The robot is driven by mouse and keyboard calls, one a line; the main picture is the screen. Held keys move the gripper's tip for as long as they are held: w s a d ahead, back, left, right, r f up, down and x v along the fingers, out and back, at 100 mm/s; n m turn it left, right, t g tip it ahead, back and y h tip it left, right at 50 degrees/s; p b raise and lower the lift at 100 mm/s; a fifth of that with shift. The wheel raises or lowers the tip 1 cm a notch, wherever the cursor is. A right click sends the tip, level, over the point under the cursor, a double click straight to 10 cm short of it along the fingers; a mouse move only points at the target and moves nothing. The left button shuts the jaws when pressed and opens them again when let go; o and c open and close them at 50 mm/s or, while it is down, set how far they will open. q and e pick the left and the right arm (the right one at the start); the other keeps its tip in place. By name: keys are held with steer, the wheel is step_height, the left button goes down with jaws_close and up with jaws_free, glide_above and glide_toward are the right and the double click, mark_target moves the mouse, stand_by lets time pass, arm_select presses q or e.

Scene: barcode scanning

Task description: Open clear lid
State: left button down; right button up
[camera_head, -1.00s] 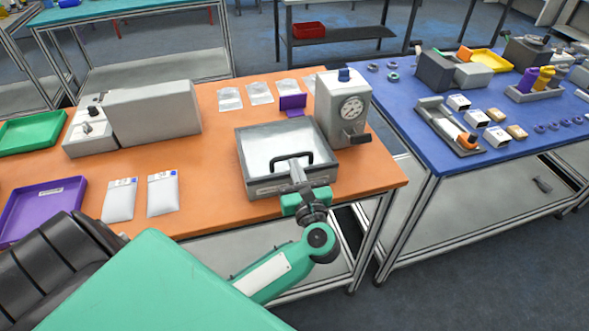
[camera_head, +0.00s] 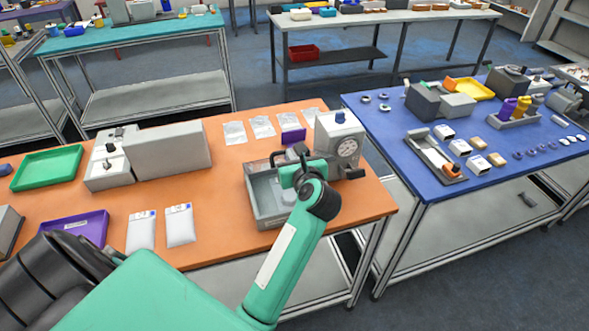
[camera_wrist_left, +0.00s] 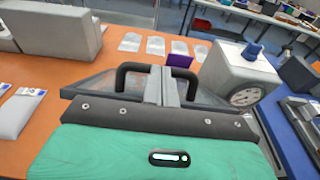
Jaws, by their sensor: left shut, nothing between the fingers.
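The clear lid (camera_wrist_left: 103,84) is raised at a tilt over the grey box (camera_head: 258,211), whose inside shows below it in the head view. The lid's black handle (camera_head: 277,157) is at its raised side and also shows in the left wrist view (camera_wrist_left: 128,72). My left gripper (camera_wrist_left: 166,84) is at the handle, its fingers together and reaching through or against the handle loop, with nothing pinched between them. My wrist hides part of the lid and box in the head view. My right gripper is not in view.
A grey dial device (camera_head: 337,145) stands close behind and right of the box. A purple piece (camera_head: 293,135) and several clear bags (camera_head: 262,126) lie behind it. White pouches (camera_head: 180,225) and a long grey block (camera_head: 168,150) are to the left on the orange table (camera_head: 225,180).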

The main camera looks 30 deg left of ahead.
arm_select(q)
steer(key=w+a+r+p, duration=0.1)
steer(key=w+a+r, duration=0.5)
steer(key=w+a, duration=0.1)
steer(key=shift+w+a+r, duration=0.15)
steer(key=shift+a+r, duration=0.05)
steer(key=shift+a, duration=0.4)
steer(key=shift+r, duration=0.1)
stand_by(0.5)
